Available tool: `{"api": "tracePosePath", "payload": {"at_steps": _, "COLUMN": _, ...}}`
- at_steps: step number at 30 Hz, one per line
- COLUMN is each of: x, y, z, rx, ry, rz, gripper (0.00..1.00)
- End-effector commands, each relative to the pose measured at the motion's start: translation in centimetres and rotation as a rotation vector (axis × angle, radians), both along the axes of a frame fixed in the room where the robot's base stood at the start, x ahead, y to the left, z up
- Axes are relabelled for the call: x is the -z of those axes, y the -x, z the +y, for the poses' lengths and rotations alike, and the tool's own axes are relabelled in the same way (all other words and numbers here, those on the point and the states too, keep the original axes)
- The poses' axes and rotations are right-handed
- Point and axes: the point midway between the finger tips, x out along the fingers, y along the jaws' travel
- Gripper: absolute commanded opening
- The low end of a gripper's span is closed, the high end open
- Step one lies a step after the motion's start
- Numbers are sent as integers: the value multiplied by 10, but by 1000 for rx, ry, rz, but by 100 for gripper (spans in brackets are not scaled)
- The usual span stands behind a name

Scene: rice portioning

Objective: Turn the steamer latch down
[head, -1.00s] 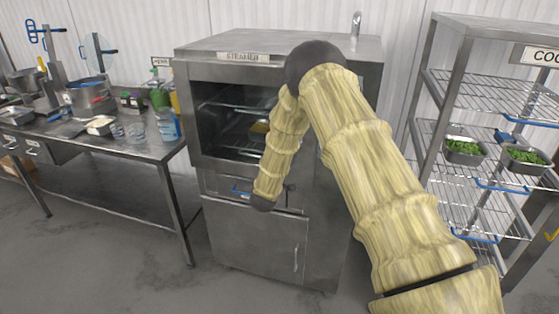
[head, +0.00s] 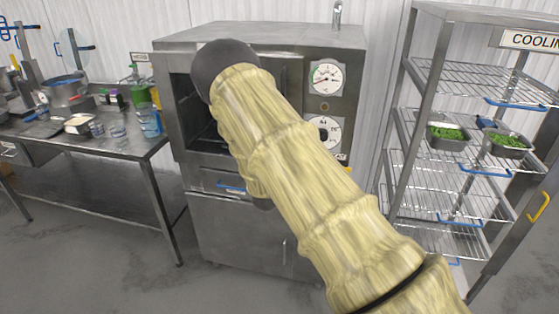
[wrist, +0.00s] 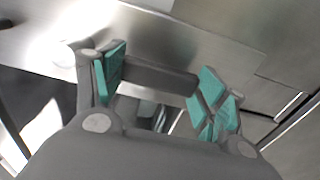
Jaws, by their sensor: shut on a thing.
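The steamer (head: 345,36) is a steel cabinet in the middle of the head view. My arm crosses its front and hides much of it, so the latch cannot be made out there. My gripper (wrist: 160,85) shows in the wrist view, with teal pads on both fingers. The pads stand apart with a dark grey bar (wrist: 158,76) spanning between them. The bar looks like the latch handle, and the gripper is shut on it. Its exact angle cannot be told. In the head view my gripper is hidden behind my arm.
Two dials (head: 326,76) are on the steamer's right front. A cooling rack (head: 412,75) with green-filled pans (head: 447,143) stands to the right. A cluttered steel table (head: 105,148) stands to the left. Bare floor lies in front.

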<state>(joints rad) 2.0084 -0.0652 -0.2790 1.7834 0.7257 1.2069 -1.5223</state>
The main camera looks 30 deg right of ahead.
Motion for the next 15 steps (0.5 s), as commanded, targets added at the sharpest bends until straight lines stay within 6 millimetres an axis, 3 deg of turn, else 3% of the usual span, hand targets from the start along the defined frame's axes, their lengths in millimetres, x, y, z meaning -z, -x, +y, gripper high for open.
{"api": "tracePosePath", "payload": {"at_steps": 12, "x": -1, "y": 2, "z": -3, "rx": 3, "ry": 11, "rz": 9, "gripper": 29}}
{"api": "tracePosePath", "payload": {"at_steps": 13, "x": -1, "y": 2, "z": -3, "rx": 3, "ry": 11, "rz": 9, "gripper": 74}}
{"api": "tracePosePath", "payload": {"at_steps": 15, "x": -1, "y": 2, "z": -3, "rx": 3, "ry": 10, "rz": 8, "gripper": 87}}
